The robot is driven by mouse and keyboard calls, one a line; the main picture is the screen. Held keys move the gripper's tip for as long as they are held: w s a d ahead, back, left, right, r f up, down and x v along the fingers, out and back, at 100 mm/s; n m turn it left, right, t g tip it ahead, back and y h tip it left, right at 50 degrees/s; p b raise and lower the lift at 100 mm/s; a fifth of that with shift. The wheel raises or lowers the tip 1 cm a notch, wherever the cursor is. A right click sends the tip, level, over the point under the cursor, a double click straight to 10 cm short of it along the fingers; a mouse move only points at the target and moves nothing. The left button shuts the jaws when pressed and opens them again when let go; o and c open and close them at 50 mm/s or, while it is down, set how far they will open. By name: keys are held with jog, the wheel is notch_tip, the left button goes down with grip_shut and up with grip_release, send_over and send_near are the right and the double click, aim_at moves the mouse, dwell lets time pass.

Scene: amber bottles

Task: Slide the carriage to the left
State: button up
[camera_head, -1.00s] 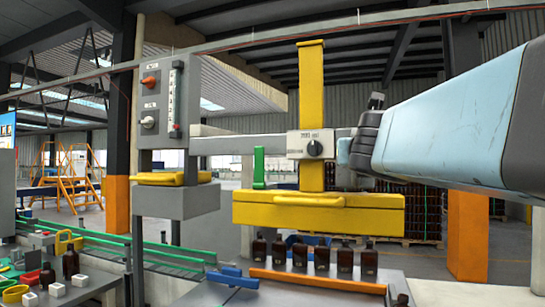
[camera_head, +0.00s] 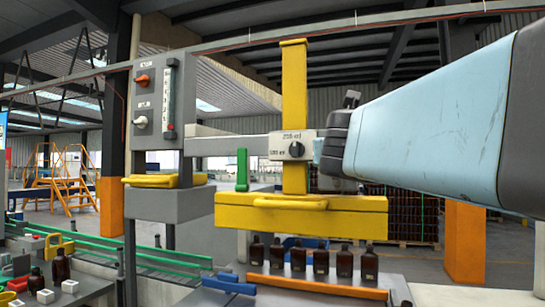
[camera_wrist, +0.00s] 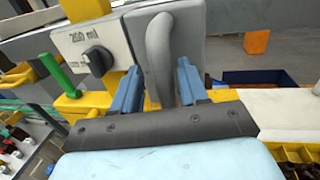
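The carriage is a grey block (camera_head: 275,147) with a black knob, on a grey horizontal beam (camera_head: 222,145). It carries a yellow upright post (camera_head: 294,90) and a long yellow bar (camera_head: 340,215). In the wrist view its face (camera_wrist: 88,45) reads 200 ml, and a grey handle (camera_wrist: 161,55) stands out beside it. The two blue fingers of my gripper (camera_wrist: 158,88) are on either side of this handle, close in on it. In the head view my wrist hides most of the handle and the fingers at the carriage's right side.
A grey control box (camera_head: 157,105) with knobs stands left of the carriage, above a yellow-handled block (camera_head: 165,195). A row of several amber bottles (camera_head: 320,258) stands below the yellow bar, behind an orange rail (camera_head: 315,287). The beam shows a free stretch left of the carriage.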

jog(key=s+a, duration=0.2)
jog(key=s, duration=1.1)
jog(key=shift+s+a, duration=0.2)
jog(key=shift+s, duration=0.1)
dwell(0.6)
jog(key=w+a+f+n+g+y, duration=0.1)
jog(key=w+f+n+y, duration=0.25)
jog(key=n, duration=0.95)
jog(key=w+a+f+n+g+y, duration=0.15)
jog(key=f+n+y, duration=0.35)
jog(key=n, duration=0.7)
jog(key=s+d+f+n+g+h, duration=0.2)
jog(key=d+f+n+g, duration=0.3)
jog(key=f, duration=0.5)
jog(key=s+d+f+n+g+h, duration=0.3)
jog(key=s+d+f+n+g, duration=0.1)
jog(key=d+f+n, duration=0.4)
notch_tip(320, 180, down, 3)
jog(key=shift+r+g, duration=0.1)
jog(key=shift+g, duration=0.25)
